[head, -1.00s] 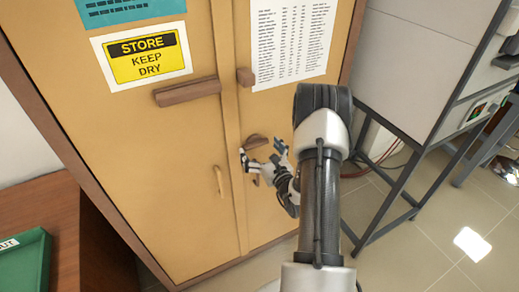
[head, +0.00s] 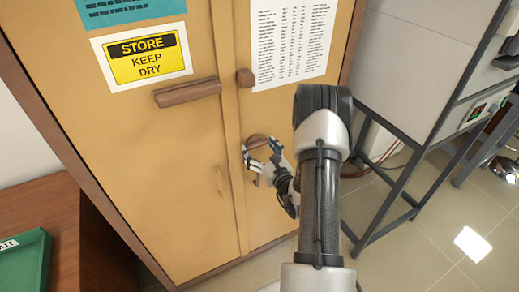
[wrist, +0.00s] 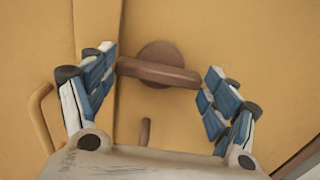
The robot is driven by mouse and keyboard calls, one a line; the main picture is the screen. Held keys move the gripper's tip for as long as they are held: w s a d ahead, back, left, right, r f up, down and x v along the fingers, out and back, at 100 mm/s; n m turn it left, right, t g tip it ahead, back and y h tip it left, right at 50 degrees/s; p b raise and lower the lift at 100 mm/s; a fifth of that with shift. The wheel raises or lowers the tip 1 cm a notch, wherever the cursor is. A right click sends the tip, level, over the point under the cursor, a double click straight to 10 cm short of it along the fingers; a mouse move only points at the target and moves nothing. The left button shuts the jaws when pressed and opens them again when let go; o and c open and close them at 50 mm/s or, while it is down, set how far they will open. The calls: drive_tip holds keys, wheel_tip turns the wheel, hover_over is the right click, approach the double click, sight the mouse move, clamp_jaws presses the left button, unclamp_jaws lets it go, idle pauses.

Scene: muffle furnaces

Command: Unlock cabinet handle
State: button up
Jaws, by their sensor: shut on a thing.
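The yellow-tan wooden cabinet (head: 195,215) has two doors. A brown turning handle with a round base (wrist: 163,53) sits on the right door, and its bar lies nearly level in the wrist view. It also shows in the head view (head: 257,139), partly behind my gripper. My gripper (head: 260,153) is shut on this handle, with one blue-and-white finger at each end of the bar in the wrist view (wrist: 160,78). A small brown upright piece (wrist: 145,131) sticks out below the handle.
A brown bar (head: 187,92) on the left door and a brown block (head: 245,78) are above. A thin curved pull (head: 221,180) is on the left door. A grey metal stand (head: 410,185) is to the right. A green tray (head: 35,270) lies on the table at left.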

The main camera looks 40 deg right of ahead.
drive_tip(key=shift+m, duration=0.3)
drive_tip(key=m, duration=0.4)
drive_tip(key=shift+p, duration=0.4)
drive_tip(key=m+p, duration=0.1)
drive_tip(key=m, duration=0.3)
drive_tip(key=m+p, duration=0.1)
drive_tip(key=m, duration=0.4)
drive_tip(key=m+p, duration=0.1)
drive_tip(key=m, duration=0.3)
drive_tip(key=shift+d+f, duration=0.1)
drive_tip(key=shift+m, duration=0.3)
drive_tip(key=o, duration=1.1)
drive_tip(key=shift+c, duration=0.2)
